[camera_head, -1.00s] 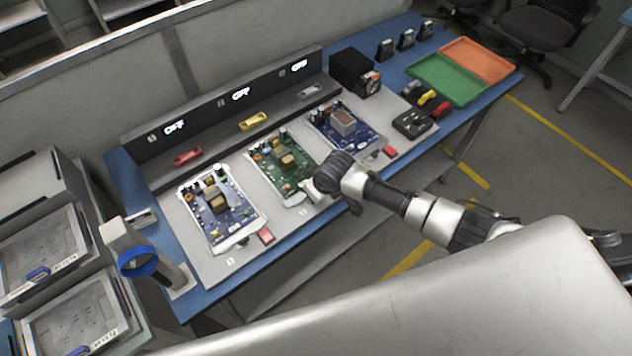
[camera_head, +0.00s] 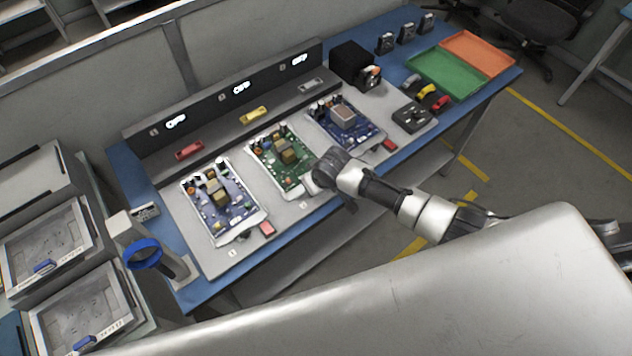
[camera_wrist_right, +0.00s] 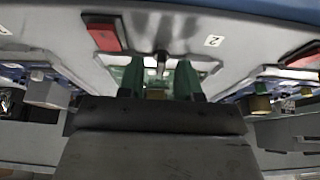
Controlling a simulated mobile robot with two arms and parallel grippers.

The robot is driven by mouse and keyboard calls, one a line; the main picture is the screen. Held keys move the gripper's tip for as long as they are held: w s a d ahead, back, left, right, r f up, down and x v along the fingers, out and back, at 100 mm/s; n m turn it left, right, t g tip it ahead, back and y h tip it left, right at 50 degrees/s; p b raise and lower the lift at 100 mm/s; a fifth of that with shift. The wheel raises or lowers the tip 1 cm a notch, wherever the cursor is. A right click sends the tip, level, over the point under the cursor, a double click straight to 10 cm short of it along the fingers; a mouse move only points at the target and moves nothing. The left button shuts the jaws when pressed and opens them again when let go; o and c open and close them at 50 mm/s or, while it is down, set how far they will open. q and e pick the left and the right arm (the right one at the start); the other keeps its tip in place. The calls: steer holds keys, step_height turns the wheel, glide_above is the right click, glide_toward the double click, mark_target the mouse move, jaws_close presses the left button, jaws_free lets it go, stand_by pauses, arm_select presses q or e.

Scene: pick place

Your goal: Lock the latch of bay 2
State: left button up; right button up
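Bay 2 holds the green circuit board (camera_head: 283,160), in the middle of the three boards. My right gripper (camera_head: 318,180) is low at the front right corner of this board. It hides the spot where the latch of bay 2 would be. In the right wrist view the two dark green fingers (camera_wrist_right: 160,68) stand apart, with a small grey part and some board showing between them. The bay label "2" (camera_wrist_right: 213,41) is beside them. A red latch (camera_wrist_right: 102,35) shows at upper left there; I cannot tell its bay for sure. My left gripper is out of view.
Blue boards lie in bay 1 (camera_head: 222,200) and bay 3 (camera_head: 345,120). Red latches show at bay 1 (camera_head: 267,229) and bay 3 (camera_head: 389,145). Green (camera_head: 435,85) and orange (camera_head: 480,55) trays stand at far right.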

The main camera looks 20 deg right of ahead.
steer(key=shift+r, duration=0.15)
steer(key=v, duration=1)
steer(key=shift+s+r, duration=0.15)
steer(key=shift+r, duration=0.05)
stand_by(0.3)
